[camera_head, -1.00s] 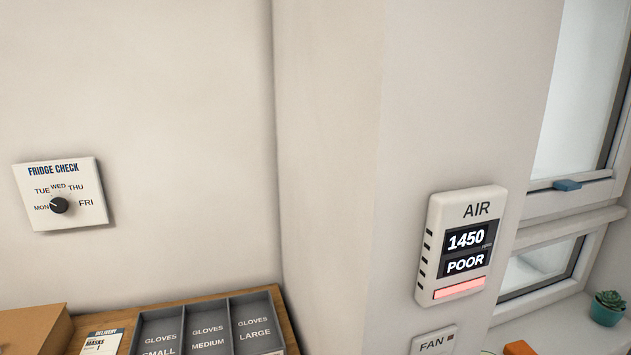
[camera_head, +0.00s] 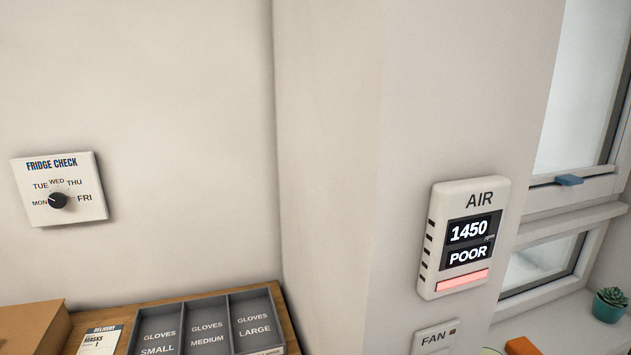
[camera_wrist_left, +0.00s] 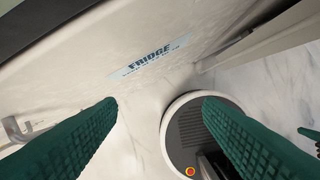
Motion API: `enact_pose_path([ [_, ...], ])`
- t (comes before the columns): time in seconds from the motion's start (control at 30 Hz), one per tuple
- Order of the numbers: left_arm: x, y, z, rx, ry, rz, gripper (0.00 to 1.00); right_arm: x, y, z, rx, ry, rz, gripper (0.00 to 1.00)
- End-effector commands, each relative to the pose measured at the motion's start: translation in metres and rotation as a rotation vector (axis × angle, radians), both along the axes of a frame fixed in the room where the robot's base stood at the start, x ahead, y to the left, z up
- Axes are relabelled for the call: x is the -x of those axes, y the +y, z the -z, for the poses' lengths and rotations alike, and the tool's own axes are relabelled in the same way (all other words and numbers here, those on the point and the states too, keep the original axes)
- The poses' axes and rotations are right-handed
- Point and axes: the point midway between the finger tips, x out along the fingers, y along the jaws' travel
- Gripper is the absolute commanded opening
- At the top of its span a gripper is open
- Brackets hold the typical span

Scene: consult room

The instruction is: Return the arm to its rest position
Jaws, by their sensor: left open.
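My left gripper (camera_wrist_left: 160,105) shows in the left wrist view as two green ribbed fingers set wide apart, open, with nothing between them. Beyond the fingers is a pale surface labelled FRIDGE (camera_wrist_left: 150,62).
The head view shows a fridge check dial (camera_head: 58,200) on the wall and an air monitor (camera_head: 463,238) reading 1450, POOR.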

Motion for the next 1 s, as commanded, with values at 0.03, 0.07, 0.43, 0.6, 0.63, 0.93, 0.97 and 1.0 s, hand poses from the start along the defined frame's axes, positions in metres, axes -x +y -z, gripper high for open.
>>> enact_pose_path([
  [0.03,0.004,0.000,0.030,-0.003,0.017,0.002,0.61,0.000,0.001,0.005,-0.001,0.000,0.000,0.00],
  [0.07,0.007,0.001,0.047,-0.003,0.025,0.003,0.61,0.000,0.001,0.006,-0.001,0.000,0.000,0.00],
  [0.43,0.106,0.016,0.248,-0.015,0.116,0.022,0.61,0.000,0.000,0.027,0.000,-0.001,0.001,0.00],
  [0.6,0.161,0.026,0.292,-0.019,0.145,0.030,0.61,0.000,0.000,0.032,0.000,-0.001,0.000,0.00],
  [0.63,0.168,0.028,0.296,-0.020,0.148,0.031,0.61,0.000,0.000,0.033,0.000,-0.001,0.001,0.00],
  [0.93,0.192,0.033,0.307,-0.021,0.156,0.035,0.61,-0.001,0.000,0.035,0.000,-0.001,0.001,0.00],
  [0.97,0.192,0.033,0.307,-0.021,0.156,0.035,0.61,-0.001,0.000,0.035,0.000,-0.001,0.001,0.00],
  [1.0,0.192,0.033,0.307,-0.021,0.156,0.035,0.61,-0.001,0.000,0.035,0.000,-0.001,0.001,0.00],
])
